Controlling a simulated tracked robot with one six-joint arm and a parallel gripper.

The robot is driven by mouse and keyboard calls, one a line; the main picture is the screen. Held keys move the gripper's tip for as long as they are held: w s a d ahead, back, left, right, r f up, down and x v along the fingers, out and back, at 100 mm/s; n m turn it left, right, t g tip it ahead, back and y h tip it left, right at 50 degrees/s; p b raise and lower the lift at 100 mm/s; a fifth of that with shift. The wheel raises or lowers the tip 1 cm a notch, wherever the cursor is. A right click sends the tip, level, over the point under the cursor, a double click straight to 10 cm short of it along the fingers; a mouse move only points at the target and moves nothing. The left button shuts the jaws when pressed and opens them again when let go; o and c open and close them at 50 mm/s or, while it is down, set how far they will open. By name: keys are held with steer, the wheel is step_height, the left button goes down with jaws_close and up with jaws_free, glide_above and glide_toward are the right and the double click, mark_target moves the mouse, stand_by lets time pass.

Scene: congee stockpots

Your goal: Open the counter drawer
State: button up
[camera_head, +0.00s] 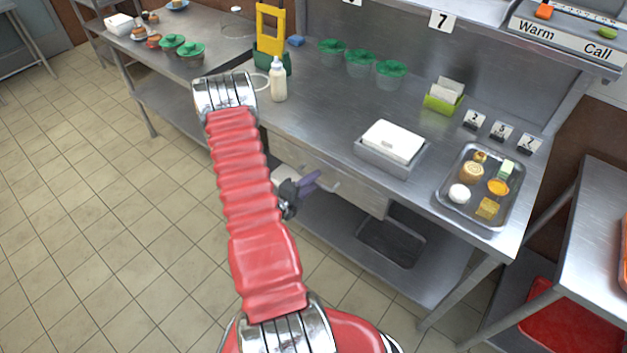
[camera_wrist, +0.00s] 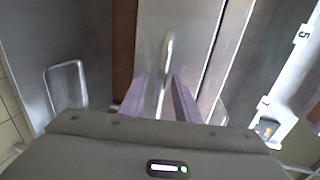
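The counter drawer (camera_head: 362,192) is a pale metal front below the edge of the steel counter. It looks shut, or nearly so. In the wrist view its front (camera_wrist: 190,25) carries a curved bar handle (camera_wrist: 167,50). My gripper (camera_head: 312,182) is at the drawer front with its purple fingers pointing toward it. In the wrist view the fingers (camera_wrist: 161,95) are apart, one on each side of the handle. I see a gap beside the handle, and no clear grip on it.
A lower shelf with a dark tray (camera_head: 392,242) lies under the drawer. The tiled floor (camera_head: 110,240) at left is clear.

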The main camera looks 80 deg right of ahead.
steer(key=shift+s+d, duration=0.15)
steer(key=shift+d, duration=0.15)
steer(key=shift+c, duration=0.2)
jaws_close()
steer(key=shift+f, duration=0.1)
steer(key=shift+d, duration=0.15)
steer(key=shift+a, duration=0.2)
